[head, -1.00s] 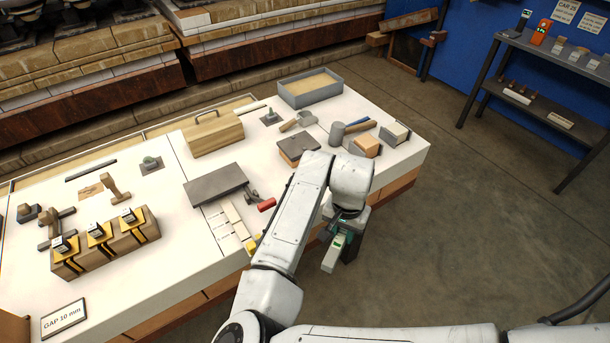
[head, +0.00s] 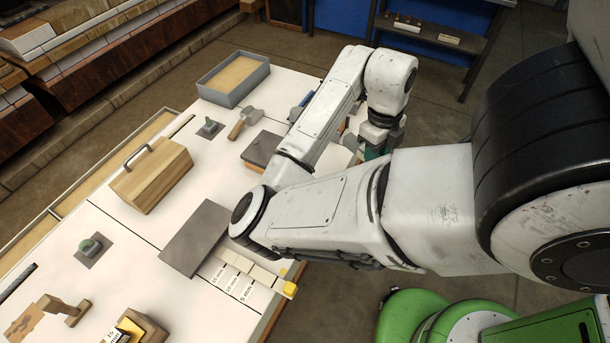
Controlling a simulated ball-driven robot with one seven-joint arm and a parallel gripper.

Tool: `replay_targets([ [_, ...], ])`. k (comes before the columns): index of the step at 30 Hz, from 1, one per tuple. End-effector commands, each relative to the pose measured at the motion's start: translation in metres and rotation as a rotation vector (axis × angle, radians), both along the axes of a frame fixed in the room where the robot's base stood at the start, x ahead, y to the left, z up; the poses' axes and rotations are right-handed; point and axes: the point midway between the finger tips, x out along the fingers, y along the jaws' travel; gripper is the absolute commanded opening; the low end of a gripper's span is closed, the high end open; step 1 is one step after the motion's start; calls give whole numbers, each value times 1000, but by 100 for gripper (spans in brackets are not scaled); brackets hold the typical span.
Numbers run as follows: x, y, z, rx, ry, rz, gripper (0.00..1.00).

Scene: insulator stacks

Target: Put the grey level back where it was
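My gripper (head: 378,150) is at the right end of the workbench (head: 130,240). My own forearm crosses in front of it, so its fingertips are mostly hidden and I cannot see whether they are open or shut. A teal-green patch shows beside the gripper, too covered to tell what it belongs to. I cannot make out the grey level with certainty. A dark grey flat slab (head: 197,238) lies mid-bench. A smaller dark slab (head: 262,148) lies farther back, partly near my arm.
A grey tray of sand-coloured material (head: 233,82), a trowel (head: 243,121) and a wooden toolbox (head: 150,175) stand on the bench. White strips marked in mm (head: 235,281) lie at the front edge. A shelf (head: 440,38) stands behind. Open floor lies to the right.

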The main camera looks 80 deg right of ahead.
Motion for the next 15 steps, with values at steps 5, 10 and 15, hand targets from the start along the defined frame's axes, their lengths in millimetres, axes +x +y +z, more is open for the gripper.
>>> replay_targets([
  [5,35,-3,-16,2,3,9,0],
  [10,74,-6,-31,3,0,9,0],
  [15,103,-8,-59,4,2,7,0],
])
